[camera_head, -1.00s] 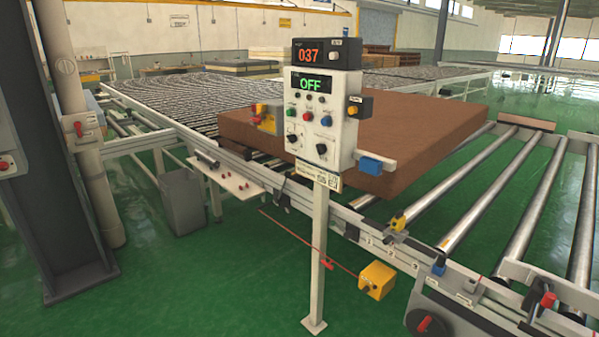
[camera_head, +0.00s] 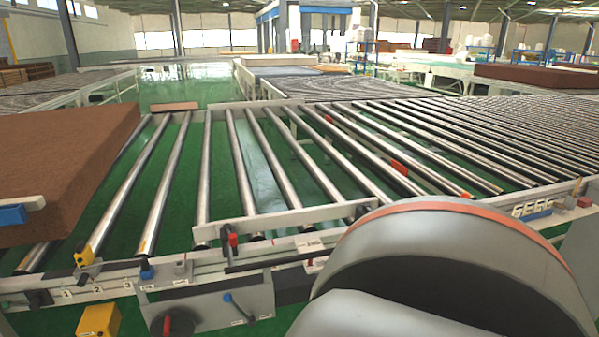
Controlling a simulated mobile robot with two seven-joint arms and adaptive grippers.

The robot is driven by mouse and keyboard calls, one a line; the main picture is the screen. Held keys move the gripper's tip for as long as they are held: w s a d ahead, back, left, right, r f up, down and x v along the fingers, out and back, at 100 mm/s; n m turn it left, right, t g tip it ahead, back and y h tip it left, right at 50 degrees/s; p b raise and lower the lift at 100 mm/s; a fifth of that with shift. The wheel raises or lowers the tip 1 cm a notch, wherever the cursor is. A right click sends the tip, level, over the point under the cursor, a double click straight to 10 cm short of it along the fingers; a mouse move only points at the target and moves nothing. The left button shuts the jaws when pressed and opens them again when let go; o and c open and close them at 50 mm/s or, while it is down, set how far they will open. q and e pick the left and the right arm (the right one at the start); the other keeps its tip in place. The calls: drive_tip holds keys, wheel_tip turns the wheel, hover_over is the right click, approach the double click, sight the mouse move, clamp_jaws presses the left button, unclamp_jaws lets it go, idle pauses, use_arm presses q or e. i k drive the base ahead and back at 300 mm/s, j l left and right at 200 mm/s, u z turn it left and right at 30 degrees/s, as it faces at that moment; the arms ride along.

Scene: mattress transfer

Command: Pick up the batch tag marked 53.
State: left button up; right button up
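No batch tag with a readable 53 shows in the head view. A row of small pale pieces (camera_head: 532,208) sits at the conveyor's front edge on the right; they are too small to tell whether they are tags. Neither of my grippers is in view. A large grey rounded link of my own arm with an orange band fills the lower right and hides part of the conveyor's front edge.
The roller conveyor (camera_head: 203,185) spans the middle. A brown mattress block (camera_head: 65,165) lies on it at left. Green floor shows beyond.

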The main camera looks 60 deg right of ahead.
sight(548, 202)
drive_tip(key=k+l, duration=0.4)
drive_tip(key=k, duration=0.15)
drive_tip(key=k+l+z, duration=0.3)
drive_tip(key=k+l, duration=0.3)
drive_tip(key=z, duration=2.8)
